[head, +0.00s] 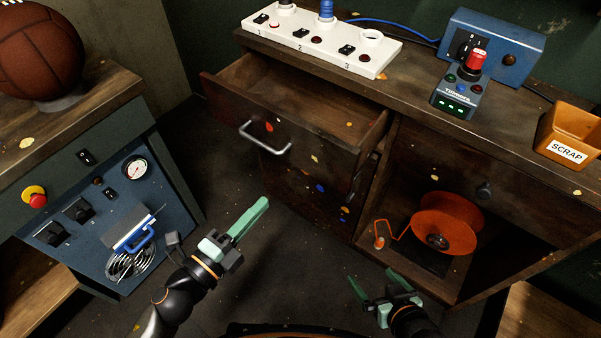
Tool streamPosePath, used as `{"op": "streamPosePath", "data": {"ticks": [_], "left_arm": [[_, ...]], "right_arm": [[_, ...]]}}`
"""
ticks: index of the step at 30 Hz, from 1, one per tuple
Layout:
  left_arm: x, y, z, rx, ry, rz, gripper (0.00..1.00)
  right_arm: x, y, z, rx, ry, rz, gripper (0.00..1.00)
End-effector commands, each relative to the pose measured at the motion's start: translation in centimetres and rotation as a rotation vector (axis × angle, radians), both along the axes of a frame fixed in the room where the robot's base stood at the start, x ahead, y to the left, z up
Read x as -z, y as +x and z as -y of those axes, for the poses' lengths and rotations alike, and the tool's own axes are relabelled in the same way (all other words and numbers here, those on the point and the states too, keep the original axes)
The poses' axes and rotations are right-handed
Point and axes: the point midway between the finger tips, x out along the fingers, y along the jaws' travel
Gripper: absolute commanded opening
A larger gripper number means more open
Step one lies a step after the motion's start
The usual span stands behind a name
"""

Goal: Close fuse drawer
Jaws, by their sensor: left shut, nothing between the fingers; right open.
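The fuse drawer (305,140) is a dark wooden drawer pulled well out of the cabinet (395,150) below the white numbered panel. Its inside looks empty where I can see it. Its front faces me and carries a curved metal handle (265,140). My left gripper (250,217) is shut and empty, with its green fingers together. It is below and in front of the drawer front, apart from the handle.
An orange reel (447,224) sits in the open shelf. The white panel (320,40), a control box with a red knob (461,88) and an orange scrap bin (570,136) stand on top. A control bench (110,190) with a leather ball (40,50) is at left.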

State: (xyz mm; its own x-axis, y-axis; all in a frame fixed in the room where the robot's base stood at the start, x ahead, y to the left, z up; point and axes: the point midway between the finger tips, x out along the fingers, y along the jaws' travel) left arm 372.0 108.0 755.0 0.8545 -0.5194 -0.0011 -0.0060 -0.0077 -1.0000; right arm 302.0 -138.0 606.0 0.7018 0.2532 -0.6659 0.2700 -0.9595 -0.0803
Motion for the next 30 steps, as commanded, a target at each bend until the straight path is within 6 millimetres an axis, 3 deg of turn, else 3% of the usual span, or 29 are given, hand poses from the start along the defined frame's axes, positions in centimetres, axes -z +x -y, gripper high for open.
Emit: {"op": "streamPosePath", "data": {"ticks": [5,22,30], "left_arm": [[-0.2,1.0,0.7,0.007,0.012,0.012,0.00],[-0.2,9.4,5.8,0.004,0.008,0.010,0.00],[-0.1,11.7,7.2,0.004,0.007,0.007,0.00]], "right_arm": [[-0.6,0.1,0.0,-0.003,0.001,0.005,1.00],[-0.7,-0.4,0.1,0.000,-0.004,-0.013,1.00],[-0.8,-0.3,0.0,0.003,0.002,-0.011,1.00]]}}
